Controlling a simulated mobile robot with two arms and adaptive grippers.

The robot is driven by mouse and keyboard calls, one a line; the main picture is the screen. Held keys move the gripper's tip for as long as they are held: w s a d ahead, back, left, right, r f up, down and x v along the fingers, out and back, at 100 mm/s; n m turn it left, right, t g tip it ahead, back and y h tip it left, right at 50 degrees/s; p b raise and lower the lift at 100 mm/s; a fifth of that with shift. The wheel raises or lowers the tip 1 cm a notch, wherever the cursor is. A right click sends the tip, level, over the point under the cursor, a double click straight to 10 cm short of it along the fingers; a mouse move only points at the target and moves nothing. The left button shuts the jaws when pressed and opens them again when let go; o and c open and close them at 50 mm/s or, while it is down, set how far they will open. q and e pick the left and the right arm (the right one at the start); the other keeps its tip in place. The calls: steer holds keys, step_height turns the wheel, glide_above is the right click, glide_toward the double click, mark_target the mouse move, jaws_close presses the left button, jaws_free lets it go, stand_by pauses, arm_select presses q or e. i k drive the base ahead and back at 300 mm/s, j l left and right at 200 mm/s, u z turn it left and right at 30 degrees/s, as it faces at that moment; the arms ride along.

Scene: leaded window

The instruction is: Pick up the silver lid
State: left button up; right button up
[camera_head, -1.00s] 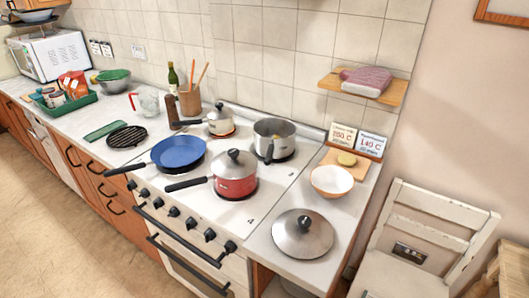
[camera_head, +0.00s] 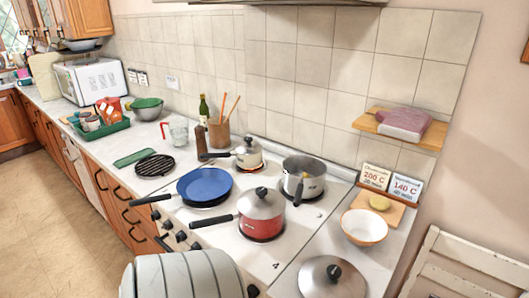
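The silver lid (camera_head: 318,273) with a dark knob lies flat on the white counter to the right of the stove, at the bottom of the head view. Its near rim reaches the bottom edge of the picture. Another silver lid sits on the red pot (camera_head: 262,228) on the stove, and a smaller one sits on the cream pot (camera_head: 248,158) behind it. Neither of my grippers shows. A pale ribbed part of my own arm covers the front of the stove at the bottom.
A white bowl (camera_head: 364,227) stands behind the lid, near a wooden board (camera_head: 393,211) and two recipe cards. A steel pot (camera_head: 303,177) and blue pan (camera_head: 204,187) are on the stove. A white chair (camera_head: 455,262) stands at right; a shelf (camera_head: 369,122) hangs above.

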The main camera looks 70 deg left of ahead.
mark_target(325, 276)
steer(key=k+j, duration=0.1)
steer(key=j, duration=0.35)
steer(key=k+j, duration=0.1)
steer(key=j, duration=0.35)
steer(key=k+j, duration=0.1)
steer(key=j, duration=0.35)
steer(key=k+j, duration=0.1)
steer(key=j, duration=0.8)
steer(key=k+j, duration=0.15)
steer(key=j, duration=0.25)
steer(key=k+j+z, duration=0.1)
steer(key=j, duration=0.35)
steer(key=k+j, duration=0.1)
steer(key=j, duration=0.35)
